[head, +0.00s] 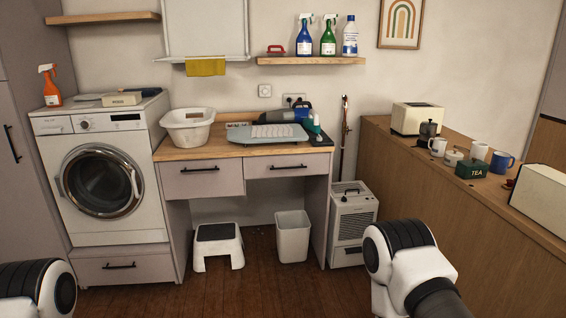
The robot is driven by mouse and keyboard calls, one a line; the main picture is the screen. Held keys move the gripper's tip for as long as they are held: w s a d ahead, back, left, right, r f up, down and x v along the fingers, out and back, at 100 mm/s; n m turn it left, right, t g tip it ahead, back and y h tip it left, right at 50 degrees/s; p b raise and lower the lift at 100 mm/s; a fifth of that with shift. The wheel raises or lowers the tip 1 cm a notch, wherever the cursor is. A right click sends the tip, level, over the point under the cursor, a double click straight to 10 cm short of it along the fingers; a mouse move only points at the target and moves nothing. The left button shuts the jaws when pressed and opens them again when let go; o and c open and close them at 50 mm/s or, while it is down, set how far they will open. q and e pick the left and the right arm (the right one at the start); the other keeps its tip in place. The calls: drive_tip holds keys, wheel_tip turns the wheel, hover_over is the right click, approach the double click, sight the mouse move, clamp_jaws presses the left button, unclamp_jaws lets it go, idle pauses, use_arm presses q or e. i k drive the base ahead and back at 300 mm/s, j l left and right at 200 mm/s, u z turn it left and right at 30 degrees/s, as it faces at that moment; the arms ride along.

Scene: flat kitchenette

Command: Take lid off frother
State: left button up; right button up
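A small dark pot (428,130), which looks like the frother, stands upright on the wooden counter at the right, beside the toaster and a white mug. Its top looks covered, but it is too small to tell the lid clearly. Only white and black links of my arms show, at the bottom left and bottom right. Both of my grippers are out of the picture. No gripper is seen near the dark pot.
The counter (400,175) also holds a toaster (418,118), a white mug (438,146), a lidded white pot (453,157), a tea box (472,169) and a blue mug (501,162). A white heater (352,222) stands left of it.

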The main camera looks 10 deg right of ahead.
sight(426, 132)
drive_tip(key=i+l+z, duration=0.15)
drive_tip(key=i+z, duration=0.2)
drive_tip(key=i, duration=0.2)
drive_tip(key=i+z, duration=0.3)
drive_tip(key=i, duration=0.2)
drive_tip(key=i+j+z, duration=0.15)
drive_tip(key=i+z, duration=0.2)
drive_tip(key=i, duration=0.15)
drive_tip(key=i+j+z, duration=0.35)
drive_tip(key=i, duration=0.2)
drive_tip(key=i+j+z, duration=0.3)
drive_tip(key=i+j, duration=0.05)
drive_tip(key=i, duration=0.1)
